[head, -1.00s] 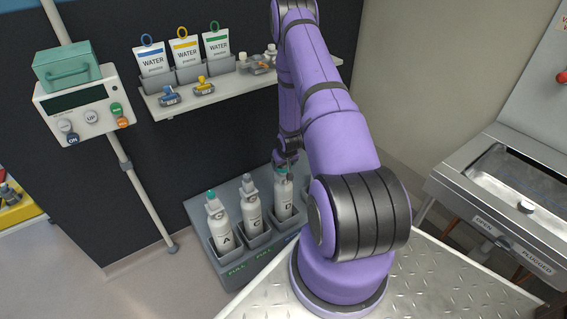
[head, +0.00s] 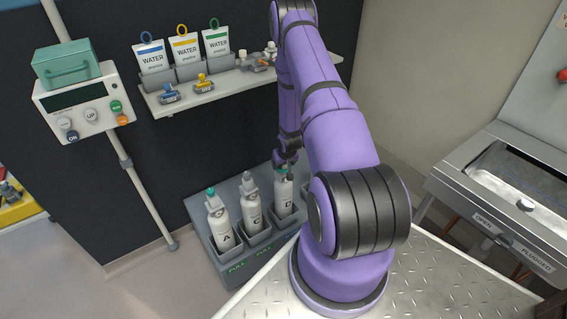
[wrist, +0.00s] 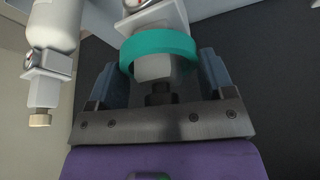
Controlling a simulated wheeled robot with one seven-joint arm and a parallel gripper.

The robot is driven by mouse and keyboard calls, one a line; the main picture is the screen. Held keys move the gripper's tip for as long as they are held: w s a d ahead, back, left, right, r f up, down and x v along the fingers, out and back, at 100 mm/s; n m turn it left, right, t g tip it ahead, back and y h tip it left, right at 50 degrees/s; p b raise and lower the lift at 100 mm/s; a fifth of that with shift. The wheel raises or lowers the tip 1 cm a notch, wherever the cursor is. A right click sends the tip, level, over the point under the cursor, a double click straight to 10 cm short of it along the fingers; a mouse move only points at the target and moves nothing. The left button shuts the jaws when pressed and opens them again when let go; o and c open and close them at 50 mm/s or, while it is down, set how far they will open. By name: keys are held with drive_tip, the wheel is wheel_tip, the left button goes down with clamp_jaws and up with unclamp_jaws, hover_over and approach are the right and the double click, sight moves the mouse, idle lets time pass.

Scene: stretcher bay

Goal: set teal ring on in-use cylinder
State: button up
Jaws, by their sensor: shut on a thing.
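The teal ring (wrist: 160,42) is held between my gripper's fingers (wrist: 160,68) in the wrist view. It sits around the pale valve top of a white cylinder, with a black knob towards the palm. Whether it rests on the valve is hard to tell. In the head view, my gripper (head: 287,158) is at the top of cylinder D (head: 284,198), and a bit of teal shows there. Cylinder A (head: 219,226) has a teal top piece (head: 211,191). Cylinder C (head: 252,212) stands between them with a pale top. No in-use mark is readable.
The cylinders stand in a grey rack (head: 236,280) with green FULL labels. A neighbouring cylinder (wrist: 52,28) is close beside my gripper in the wrist view. A shelf (head: 220,88) with water pouches and clips is above. My arm hides the rack's right end.

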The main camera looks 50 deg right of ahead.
drive_tip(key=shift+f, duration=0.35)
drive_tip(key=shift+s+a+f, duration=0.2)
drive_tip(key=shift+s+f, duration=0.05)
drive_tip(key=shift+f, duration=0.15)
drive_tip(key=shift+s+a+f, duration=0.15)
drive_tip(key=shift+s+f, duration=0.05)
drive_tip(key=shift+f, duration=0.2)
idle(1.5)
drive_tip(key=o, duration=1.1)
drive_tip(key=shift+r, duration=0.45)
drive_tip(key=shift+s+r, duration=0.2)
drive_tip(key=shift+r, duration=1.05)
drive_tip(key=shift+v, duration=2.3)
